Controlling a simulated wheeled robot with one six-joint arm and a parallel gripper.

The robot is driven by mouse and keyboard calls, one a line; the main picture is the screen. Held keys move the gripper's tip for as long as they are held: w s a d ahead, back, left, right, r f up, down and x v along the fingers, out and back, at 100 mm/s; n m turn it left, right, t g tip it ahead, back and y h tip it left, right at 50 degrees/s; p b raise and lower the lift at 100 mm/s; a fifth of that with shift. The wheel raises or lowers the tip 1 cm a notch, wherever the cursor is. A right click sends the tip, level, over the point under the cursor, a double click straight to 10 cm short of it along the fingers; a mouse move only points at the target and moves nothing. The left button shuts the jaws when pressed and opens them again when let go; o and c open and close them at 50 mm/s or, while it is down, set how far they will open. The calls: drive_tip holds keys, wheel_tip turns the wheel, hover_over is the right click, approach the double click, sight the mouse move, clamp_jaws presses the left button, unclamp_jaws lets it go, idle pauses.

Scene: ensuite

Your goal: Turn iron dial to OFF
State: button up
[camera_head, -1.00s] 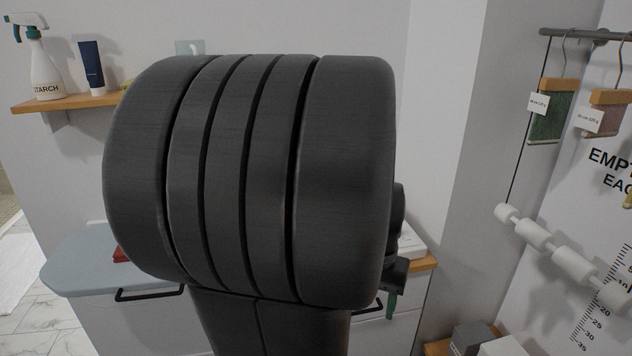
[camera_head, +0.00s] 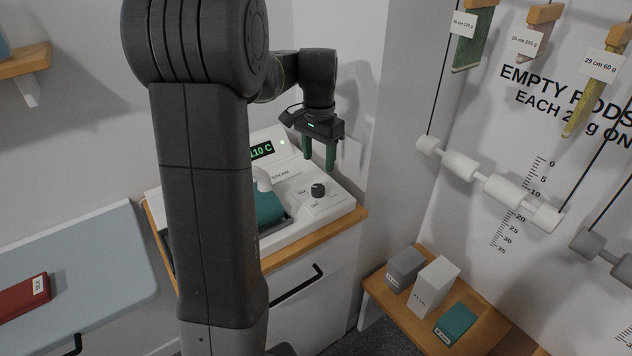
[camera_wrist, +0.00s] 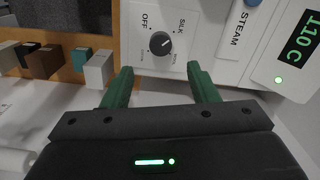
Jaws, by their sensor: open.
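The iron station is a white unit (camera_head: 335,203) on a wooden-topped cabinet, with a green "110 C" display (camera_head: 262,151). Its black dial (camera_head: 318,190) is on the right of the top panel. In the wrist view the dial (camera_wrist: 160,43) has a white pointer line, with OFF printed to its left and SILK above right; other labels are too small to read. My gripper (camera_head: 319,161) is open and empty, above and apart from the dial. In the wrist view its green fingers (camera_wrist: 160,82) point toward the dial, which lies beyond the gap between them.
A teal iron (camera_head: 268,208) with a white handle sits left of the dial. The wall stands close behind the unit. A low shelf (camera_head: 470,340) with several small boxes is at the right, and hanging rods are above it. A pale ironing board (camera_head: 100,270) is at the left.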

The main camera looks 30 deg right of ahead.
sight(318, 187)
wheel_tip(318, 187, down, 9)
drive_tip(key=shift+f, duration=0.1)
idle(0.3)
drive_tip(key=c, duration=1)
